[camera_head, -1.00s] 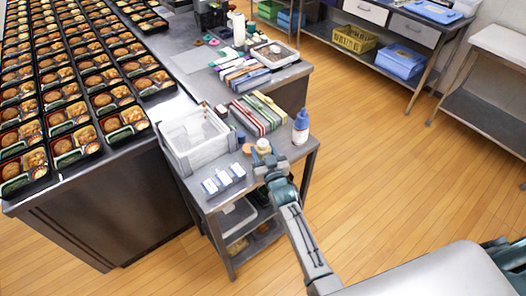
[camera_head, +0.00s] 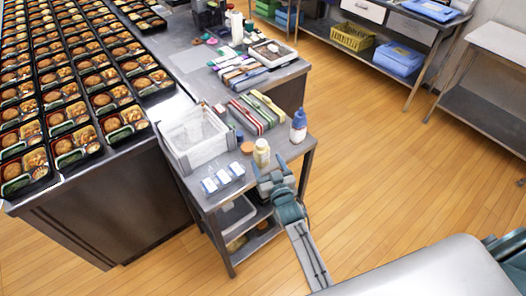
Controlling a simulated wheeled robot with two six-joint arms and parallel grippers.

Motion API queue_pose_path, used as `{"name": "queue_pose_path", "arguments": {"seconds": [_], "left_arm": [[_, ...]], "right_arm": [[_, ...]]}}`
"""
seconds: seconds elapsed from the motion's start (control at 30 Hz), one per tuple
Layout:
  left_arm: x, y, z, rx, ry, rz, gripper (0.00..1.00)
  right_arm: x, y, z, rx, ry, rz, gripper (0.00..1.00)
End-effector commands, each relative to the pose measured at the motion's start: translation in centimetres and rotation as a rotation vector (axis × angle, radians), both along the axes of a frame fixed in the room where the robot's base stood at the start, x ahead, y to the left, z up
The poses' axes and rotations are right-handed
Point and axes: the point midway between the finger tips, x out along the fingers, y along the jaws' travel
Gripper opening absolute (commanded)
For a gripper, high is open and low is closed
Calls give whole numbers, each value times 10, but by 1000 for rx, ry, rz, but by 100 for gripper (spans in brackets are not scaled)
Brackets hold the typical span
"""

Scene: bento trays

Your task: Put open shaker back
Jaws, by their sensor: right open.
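A small pale-yellow shaker (camera_head: 262,153) stands upright on the near end of the grey metal side table (camera_head: 231,198). A round orange-brown disc (camera_head: 247,147), perhaps a lid, lies just left of it. My right gripper (camera_head: 271,174) is open and empty, just on the near side of the shaker, with a small gap seeming to lie between them. The shaker's top is too small to tell whether it is open. My left gripper is not in view.
A white bottle with a blue cap (camera_head: 299,127) stands to the right of the shaker. A clear plastic bin (camera_head: 194,139) and a rack of small white-blue packs (camera_head: 223,179) are to the left. Red, white and green boxes (camera_head: 257,113) lie behind.

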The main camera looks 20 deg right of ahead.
Motion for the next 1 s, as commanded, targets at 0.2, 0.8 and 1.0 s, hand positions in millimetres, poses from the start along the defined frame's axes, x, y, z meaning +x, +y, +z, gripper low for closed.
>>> {"name": "queue_pose_path", "arguments": {"seconds": [0.2,0.8,1.0], "left_arm": [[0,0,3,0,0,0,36],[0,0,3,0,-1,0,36],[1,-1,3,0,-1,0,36]], "right_arm": [[-40,-1,-1,-1,1,0,67],[-64,-3,-38,-4,79,2,67],[-124,-18,-196,-27,433,4,67]]}}
